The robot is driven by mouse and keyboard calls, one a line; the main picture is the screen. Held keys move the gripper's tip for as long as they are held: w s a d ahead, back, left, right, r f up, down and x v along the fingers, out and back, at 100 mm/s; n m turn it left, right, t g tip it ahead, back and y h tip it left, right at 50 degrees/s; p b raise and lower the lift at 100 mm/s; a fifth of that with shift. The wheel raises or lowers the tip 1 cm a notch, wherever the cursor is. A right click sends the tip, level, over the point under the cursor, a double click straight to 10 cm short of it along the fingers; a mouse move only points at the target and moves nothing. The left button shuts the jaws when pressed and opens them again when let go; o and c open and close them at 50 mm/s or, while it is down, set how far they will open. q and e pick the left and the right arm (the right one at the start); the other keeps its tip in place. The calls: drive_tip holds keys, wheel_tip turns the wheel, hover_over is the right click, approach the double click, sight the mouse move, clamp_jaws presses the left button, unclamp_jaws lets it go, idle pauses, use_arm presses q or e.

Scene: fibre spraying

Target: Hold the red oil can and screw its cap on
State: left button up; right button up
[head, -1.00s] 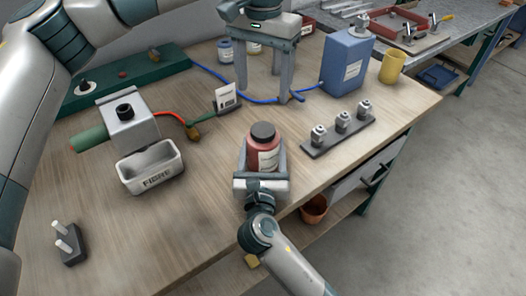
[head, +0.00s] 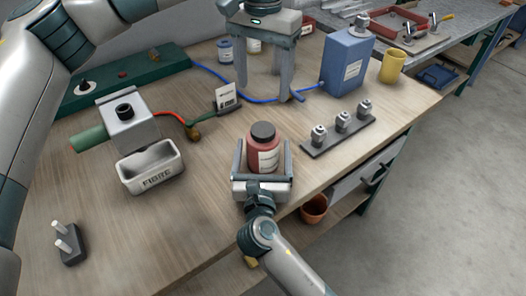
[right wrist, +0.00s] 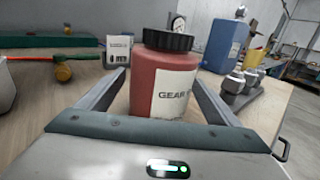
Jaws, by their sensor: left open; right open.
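The red oil can (head: 264,156) stands upright on the bench near its front edge, with a black cap (head: 263,132) on its top. In the right wrist view the can (right wrist: 158,85) shows a white label reading "GEAR", and the cap (right wrist: 168,40) sits level on it. How tightly the cap is screwed cannot be seen. My right gripper (head: 264,150) is open, one finger on each side of the can, with gaps showing. My left gripper (head: 267,92) is open and empty, pointing down behind the can, well apart from it.
A dark rack with several metal fittings (head: 340,130) stands right of the can. A blue container (head: 347,62) and yellow cup (head: 393,66) are behind it. A grey tray marked FIBRE (head: 152,178) is to the left. A blue hose (head: 215,80) crosses behind. The front left bench is mostly clear.

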drive_tip(key=s, duration=0.5)
drive_tip(key=s+b, duration=0.1)
drive_tip(key=s, duration=0.5)
drive_tip(key=s+b, duration=0.1)
drive_tip(key=s, duration=0.4)
drive_tip(key=shift+s+a, duration=0.35)
drive_tip(key=shift+s, duration=0.05)
drive_tip(key=shift+s+d, duration=0.1)
